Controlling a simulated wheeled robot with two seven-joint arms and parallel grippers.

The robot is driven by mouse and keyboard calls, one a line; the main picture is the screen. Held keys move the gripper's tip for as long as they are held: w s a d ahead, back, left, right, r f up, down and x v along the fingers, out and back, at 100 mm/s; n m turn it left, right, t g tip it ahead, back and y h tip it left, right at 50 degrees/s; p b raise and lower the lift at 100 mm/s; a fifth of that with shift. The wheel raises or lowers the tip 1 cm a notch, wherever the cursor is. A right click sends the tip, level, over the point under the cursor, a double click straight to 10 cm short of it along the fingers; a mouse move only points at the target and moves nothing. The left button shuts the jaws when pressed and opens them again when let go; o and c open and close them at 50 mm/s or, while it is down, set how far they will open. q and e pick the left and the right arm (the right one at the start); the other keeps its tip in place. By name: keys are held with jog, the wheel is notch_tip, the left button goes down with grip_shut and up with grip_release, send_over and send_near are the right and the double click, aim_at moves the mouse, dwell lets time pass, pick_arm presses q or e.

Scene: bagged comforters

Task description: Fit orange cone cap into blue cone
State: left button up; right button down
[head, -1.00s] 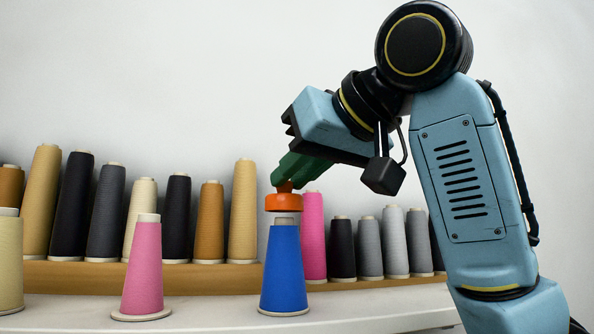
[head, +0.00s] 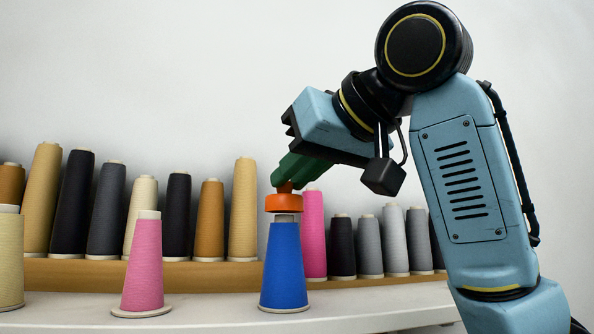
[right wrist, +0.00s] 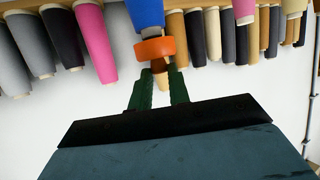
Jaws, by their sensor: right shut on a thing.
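The orange cone cap (head: 285,203) is a flat orange disc with a small knob on top. My right gripper (head: 288,181), with green fingers, is shut on that knob and holds the cap level. The blue cone (head: 284,265) stands upright on the shelf directly under the cap, its pale tip showing just below the cap's underside. I cannot tell whether cap and tip touch. In the right wrist view the cap (right wrist: 155,48) sits beyond the green fingertips (right wrist: 158,76) and overlaps the end of the blue cone (right wrist: 146,14). My left gripper is out of view.
A pink cone (head: 144,265) stands left of the blue one, with a cream cone (head: 9,258) at the left edge. Several cones line the wooden ledge (head: 210,276) behind, including a magenta one (head: 313,235) close to the blue cone. The white shelf (head: 215,310) is clear in front.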

jog(key=shift+f+b, duration=0.75)
jog(key=shift+f, duration=0.2)
jog(key=c, duration=0.6)
grip_release()
jog(key=shift+r, duration=0.1)
dwell(0.4)
jog(key=s+d+r, duration=0.1)
jog(key=s+r, duration=0.1)
jog(key=s+d+r+p, duration=0.1)
jog(key=shift+s+d+r, duration=0.35)
jog(key=shift+d+r, duration=0.05)
dwell(0.6)
jog(key=b+v, duration=0.3)
jog(key=v, duration=1)
jog(key=shift+s+d, duration=0.15)
jog(key=shift+s, duration=0.05)
